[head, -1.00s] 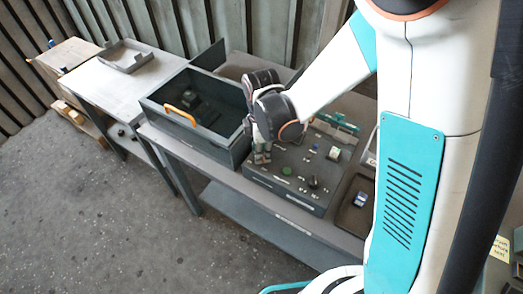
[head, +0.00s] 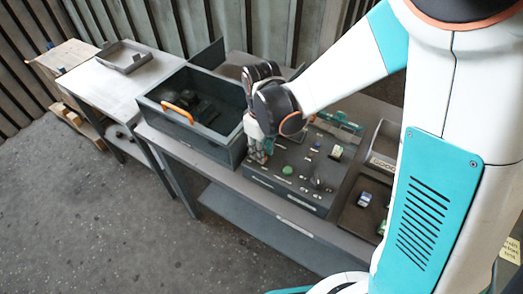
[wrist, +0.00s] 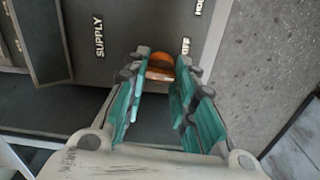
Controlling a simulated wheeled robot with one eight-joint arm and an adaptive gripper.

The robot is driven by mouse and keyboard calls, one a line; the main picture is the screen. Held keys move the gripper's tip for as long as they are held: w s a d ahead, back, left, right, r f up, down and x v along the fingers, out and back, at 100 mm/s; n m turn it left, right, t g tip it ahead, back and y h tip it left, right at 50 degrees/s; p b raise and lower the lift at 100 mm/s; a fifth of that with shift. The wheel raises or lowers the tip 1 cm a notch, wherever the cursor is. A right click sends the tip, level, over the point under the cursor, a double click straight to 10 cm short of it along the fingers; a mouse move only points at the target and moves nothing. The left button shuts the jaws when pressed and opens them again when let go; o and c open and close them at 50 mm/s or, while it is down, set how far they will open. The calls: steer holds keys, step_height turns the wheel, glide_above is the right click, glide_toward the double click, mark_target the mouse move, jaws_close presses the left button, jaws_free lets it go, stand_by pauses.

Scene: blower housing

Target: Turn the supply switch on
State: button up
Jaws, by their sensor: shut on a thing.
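The supply switch (wrist: 161,60) shows in the wrist view as a small orange piece between my fingertips, near the lettering SUPPLY and a partly hidden label that seems to read OFF. My gripper (wrist: 160,78) has its teal fingers on both sides of the orange piece and is shut on it. In the head view my gripper (head: 260,155) points down at the left end of the dark control panel (head: 285,192), beside the open box. The switch is hidden there by my gripper. Its exact setting cannot be told.
An open grey box (head: 195,140) with an orange handle (head: 177,112) stands left of the panel. A green button (head: 287,170) and a black knob (head: 317,183) sit on the panel. A tray (head: 350,222) with small parts lies to the right.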

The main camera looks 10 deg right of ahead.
steer(key=m, duration=0.3)
steer(key=shift+m+b, duration=0.7)
steer(key=shift+m, duration=1.6)
steer(key=o, duration=1.1)
steer(key=shift+r, duration=3.75)
steer(key=shift+s+d+r, duration=0.1)
